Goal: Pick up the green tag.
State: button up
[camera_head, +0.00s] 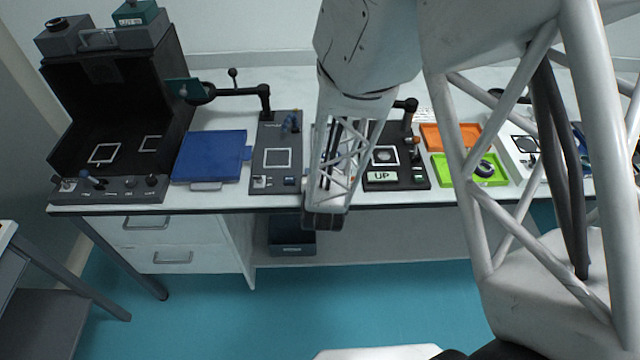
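A small pale green tag marked "UP" (382,176) lies on the front of a black station panel (408,180), right of my arm. My gripper (324,218) hangs at the front edge of the bench, left of the tag and apart from it. Its fingers are too small and dark to tell whether they are open or shut, and I see nothing held. My forearm hides part of the bench between two panels. A dark green block with a small pale label (131,21) stands at the top left.
A blue tray (210,158) and another black panel (276,160) lie left of my arm. A tall black box (120,100) stands at the far left. An orange tray (450,136) and a green tray (448,170) lie to the right. A black jointed post (408,112) rises behind the tag.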

dwell(0.3)
jog(key=c, duration=0.6)
jog(key=shift+o, duration=0.2)
jog(key=shift+r, duration=0.2)
jog(key=shift+r, duration=1.65)
jog(key=s+d+r, duration=0.1)
jog(key=s+d, duration=0.3)
jog(key=s, duration=1.1)
jog(key=shift+s+r, duration=0.15)
jog(key=shift+s, duration=0.1)
jog(key=shift+d, duration=0.1)
